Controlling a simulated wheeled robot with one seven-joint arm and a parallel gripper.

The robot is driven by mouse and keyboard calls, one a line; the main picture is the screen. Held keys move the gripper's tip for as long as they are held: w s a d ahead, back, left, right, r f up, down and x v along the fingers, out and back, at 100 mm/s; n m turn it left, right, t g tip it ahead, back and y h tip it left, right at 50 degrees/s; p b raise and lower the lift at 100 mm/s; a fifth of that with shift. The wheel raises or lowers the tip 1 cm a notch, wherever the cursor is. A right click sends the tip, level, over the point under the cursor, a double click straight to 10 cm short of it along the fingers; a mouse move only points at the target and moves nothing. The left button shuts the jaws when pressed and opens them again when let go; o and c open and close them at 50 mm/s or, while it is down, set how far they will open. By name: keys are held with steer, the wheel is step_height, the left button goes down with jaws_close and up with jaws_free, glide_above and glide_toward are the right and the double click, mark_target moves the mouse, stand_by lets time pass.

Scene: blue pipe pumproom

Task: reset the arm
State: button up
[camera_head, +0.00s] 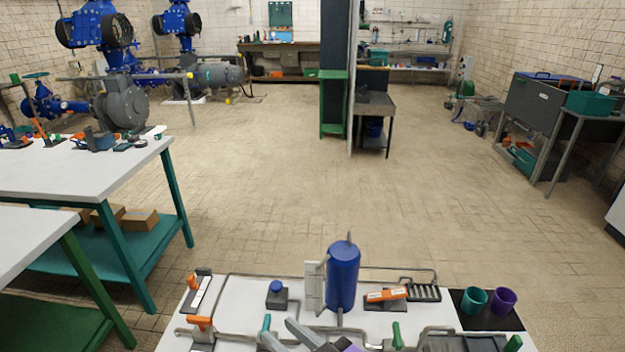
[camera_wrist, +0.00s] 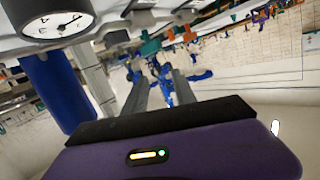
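My gripper (camera_head: 278,331) is low in the head view, over the near white workbench (camera_head: 240,290). Its two grey fingers stand apart, with nothing visible between them. In the wrist view my gripper (camera_wrist: 160,74) shows a purple body and two separated grey fingers. Most of my arm is outside the head view. A blue cylinder (camera_head: 343,278) stands upright on the bench, behind and right of the gripper. It also shows at the left of the wrist view (camera_wrist: 52,92), which is tilted and seems upside down.
Grey pipes, orange-handled parts (camera_head: 386,295) and green levers crowd the bench around my gripper. A teal cup (camera_head: 474,300) and a purple cup (camera_head: 503,300) stand at its right. A round gauge (camera_wrist: 48,20) is close in the wrist view. The floor beyond (camera_head: 270,200) is clear.

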steer(key=s+d+f+m+t+h, duration=0.1)
steer(key=s+d+m+t+h, duration=0.25)
steer(key=s+d, duration=0.55)
steer(key=s+d+m+t+h, duration=0.35)
steer(key=s+d, duration=0.25)
steer(key=d, duration=0.5)
steer(key=s+d+g+h, duration=0.1)
steer(key=s+d, duration=0.1)
steer(key=s, duration=0.6)
steer(key=s+d+f+g+h, duration=0.1)
steer(key=s+d+g+h, duration=0.1)
steer(key=s, duration=0.6)
steer(key=shift+s+d+f+g+h, duration=0.15)
steer(key=shift+s+d+g+h, duration=0.05)
steer(key=shift+s+g+h, duration=0.1)
